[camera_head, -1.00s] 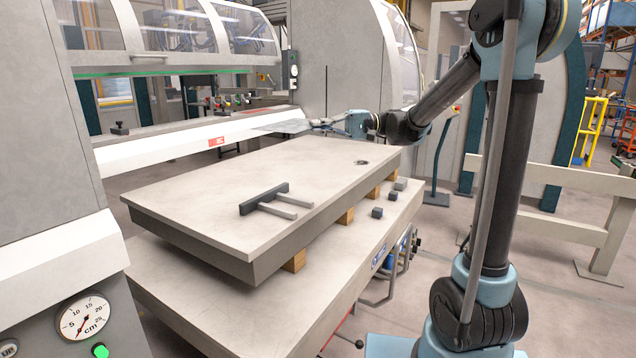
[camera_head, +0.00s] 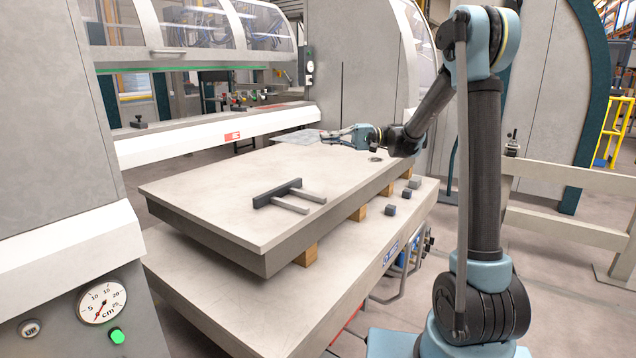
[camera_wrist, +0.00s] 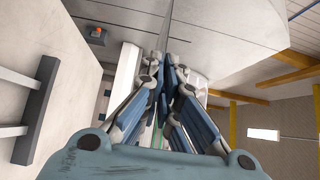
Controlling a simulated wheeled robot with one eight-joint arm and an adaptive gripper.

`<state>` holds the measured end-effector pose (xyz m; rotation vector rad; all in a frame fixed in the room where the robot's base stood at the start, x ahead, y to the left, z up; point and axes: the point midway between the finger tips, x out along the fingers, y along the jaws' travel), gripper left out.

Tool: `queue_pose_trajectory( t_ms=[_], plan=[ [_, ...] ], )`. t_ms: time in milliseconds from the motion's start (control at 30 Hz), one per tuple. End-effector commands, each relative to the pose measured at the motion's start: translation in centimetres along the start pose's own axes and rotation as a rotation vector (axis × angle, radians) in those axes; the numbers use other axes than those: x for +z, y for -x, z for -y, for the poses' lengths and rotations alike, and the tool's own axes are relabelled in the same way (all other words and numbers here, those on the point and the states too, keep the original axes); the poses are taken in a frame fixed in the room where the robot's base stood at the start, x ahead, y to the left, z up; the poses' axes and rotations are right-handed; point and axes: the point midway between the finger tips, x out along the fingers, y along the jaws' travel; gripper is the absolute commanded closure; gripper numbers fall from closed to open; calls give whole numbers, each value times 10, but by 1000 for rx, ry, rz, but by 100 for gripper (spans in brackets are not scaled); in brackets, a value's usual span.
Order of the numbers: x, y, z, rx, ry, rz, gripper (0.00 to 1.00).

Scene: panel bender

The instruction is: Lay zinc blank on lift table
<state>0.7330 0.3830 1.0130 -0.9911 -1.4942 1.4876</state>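The zinc blank (camera_head: 298,137) is a thin grey sheet, seen nearly flat in the head view over the far edge of the lift table's pale slab top (camera_head: 210,190). My gripper (camera_head: 345,136) is shut on its right end. In the wrist view the gripper fingers (camera_wrist: 168,75) close together on the blank (camera_wrist: 163,25), seen edge-on as a thin strip. The blank looks a little above the slab; I cannot tell whether any edge touches. The slab rests on wooden blocks (camera_head: 305,254) above a lower pale surface (camera_head: 250,310).
The bender's white beam (camera_head: 190,140) runs behind. A dial (camera_head: 102,302) and green button (camera_head: 117,336) are at lower left. Most of the slab is bare.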

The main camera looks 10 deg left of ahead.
Motion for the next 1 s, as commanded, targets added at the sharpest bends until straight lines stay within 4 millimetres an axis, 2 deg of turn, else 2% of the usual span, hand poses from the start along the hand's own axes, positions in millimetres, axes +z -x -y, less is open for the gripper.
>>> queue_pose_trajectory(
  t_ms=[33,300,700,833,1000],
  plan=[
    [-11,0,-11,-1,0,0,100],
    [-57,-1,-70,-6,0,1,100],
    [-106,-8,-165,-12,0,4,100],
    [-113,-9,-185,-13,0,3,100],
    [-117,-10,-198,-13,0,4,100]
  ],
)
